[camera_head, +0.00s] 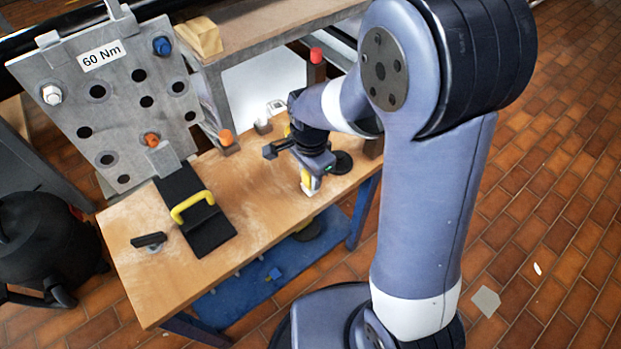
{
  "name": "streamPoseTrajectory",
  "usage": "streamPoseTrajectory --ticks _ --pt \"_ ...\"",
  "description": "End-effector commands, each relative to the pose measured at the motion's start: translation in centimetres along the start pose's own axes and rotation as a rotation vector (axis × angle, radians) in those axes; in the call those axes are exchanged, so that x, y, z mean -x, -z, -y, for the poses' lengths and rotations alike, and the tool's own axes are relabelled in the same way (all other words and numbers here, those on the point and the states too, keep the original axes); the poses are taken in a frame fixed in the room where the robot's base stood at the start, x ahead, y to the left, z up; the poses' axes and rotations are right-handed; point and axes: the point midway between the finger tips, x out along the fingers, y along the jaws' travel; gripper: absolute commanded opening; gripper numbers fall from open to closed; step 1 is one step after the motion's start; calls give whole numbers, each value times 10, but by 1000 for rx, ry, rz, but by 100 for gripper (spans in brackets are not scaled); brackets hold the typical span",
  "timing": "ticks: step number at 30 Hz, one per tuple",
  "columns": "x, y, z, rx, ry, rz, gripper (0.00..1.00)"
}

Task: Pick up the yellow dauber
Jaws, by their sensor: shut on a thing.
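My gripper (308,177) is over the right part of the wooden workbench, its jaws pointing down. It is shut on a small yellow and pale thing (308,185), which I take to be the yellow dauber. Only a little of the dauber shows below the gripper body; the rest is hidden by the jaws. I cannot tell whether its lower end touches the bench top or is just above it.
The wooden bench (290,222) also holds an orange-topped piece (227,139), a black case with a yellow handle (192,205) and a black-handled tool (149,240). A holed metal plate (115,125) stands behind. The bench's front right is clear.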

Motion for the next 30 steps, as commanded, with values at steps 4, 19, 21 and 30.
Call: streamPoseTrajectory --ticks 4,19,21,30 --pt "0 0 0 0 0 0 6" --pt "52 0 1 0 6 -2 6" --pt "65 0 1 0 4 -1 6" --pt "99 0 0 0 1 0 6"
